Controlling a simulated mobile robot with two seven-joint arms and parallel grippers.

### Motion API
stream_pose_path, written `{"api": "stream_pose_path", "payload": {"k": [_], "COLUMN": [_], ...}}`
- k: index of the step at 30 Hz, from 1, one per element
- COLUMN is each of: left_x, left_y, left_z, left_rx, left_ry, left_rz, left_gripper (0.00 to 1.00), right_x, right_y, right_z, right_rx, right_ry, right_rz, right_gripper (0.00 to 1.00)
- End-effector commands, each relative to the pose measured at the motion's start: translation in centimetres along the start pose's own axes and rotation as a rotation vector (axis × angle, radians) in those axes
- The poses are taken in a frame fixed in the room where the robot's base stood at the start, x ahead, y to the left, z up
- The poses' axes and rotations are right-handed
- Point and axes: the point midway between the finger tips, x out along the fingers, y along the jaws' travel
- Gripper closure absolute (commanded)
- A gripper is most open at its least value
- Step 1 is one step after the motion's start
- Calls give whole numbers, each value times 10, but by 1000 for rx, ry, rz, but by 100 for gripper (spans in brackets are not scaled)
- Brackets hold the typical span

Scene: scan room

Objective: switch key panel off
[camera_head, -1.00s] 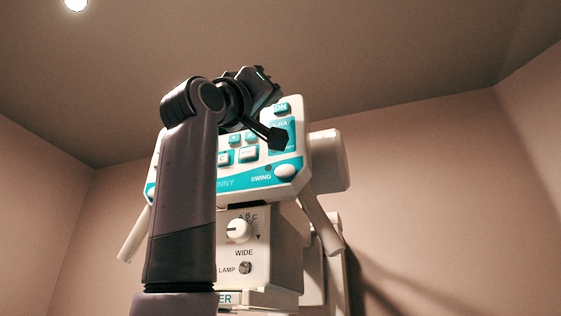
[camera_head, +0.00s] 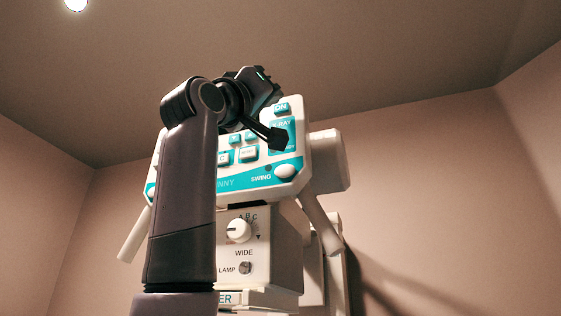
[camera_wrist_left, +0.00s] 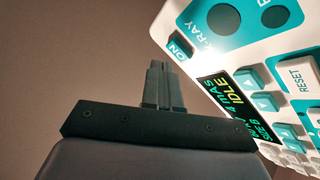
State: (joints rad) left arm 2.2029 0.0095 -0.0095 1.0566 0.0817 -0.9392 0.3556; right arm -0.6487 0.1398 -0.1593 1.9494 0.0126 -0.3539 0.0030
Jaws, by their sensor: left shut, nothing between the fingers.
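The key panel (camera_head: 230,182) is a tilted white and teal box with several keys, on top of a white machine. Its ON key (camera_head: 281,108) sits at the upper right in the head view. In the left wrist view the ON key (camera_wrist_left: 180,47) is near the panel's edge, and a display (camera_wrist_left: 225,95) reads IDLE. My left gripper (camera_head: 278,140) is shut and empty, in front of the panel's X-RAY area in the head view. In the left wrist view its fingers (camera_wrist_left: 160,68) appear beside the ON key; I cannot tell whether they touch. My arm hides the panel's left part.
A white knob (camera_head: 238,231) and a LAMP switch (camera_head: 245,268) are on the box below the panel. White bars (camera_head: 322,226) slant down at the sides. The wall (camera_head: 430,180) to the right has free room before it.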

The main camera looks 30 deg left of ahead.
Motion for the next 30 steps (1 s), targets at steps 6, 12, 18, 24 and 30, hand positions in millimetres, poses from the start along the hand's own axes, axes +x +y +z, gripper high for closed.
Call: {"api": "stream_pose_path", "payload": {"k": [6, 12, 18, 24, 30], "left_x": [5, 6, 6, 7, 9], "left_y": [-4, -5, -5, -6, -7], "left_z": [4, 4, 4, 5, 6], "left_rx": [0, 0, 0, 0, 0], "left_ry": [-1, 0, 0, 0, 0], "left_rz": [-1, 0, 0, 0, 0], "left_gripper": [100, 100, 100, 100, 100], "right_x": [0, 0, 0, 0, 0], "right_y": [0, 0, 0, 0, 0], "right_z": [0, 0, 0, 0, 0], "right_rx": [0, 0, 0, 0, 0], "right_ry": [0, 0, 0, 0, -1], "right_rz": [0, 0, 0, 0, 0], "right_gripper": [100, 100, 100, 100, 100]}}
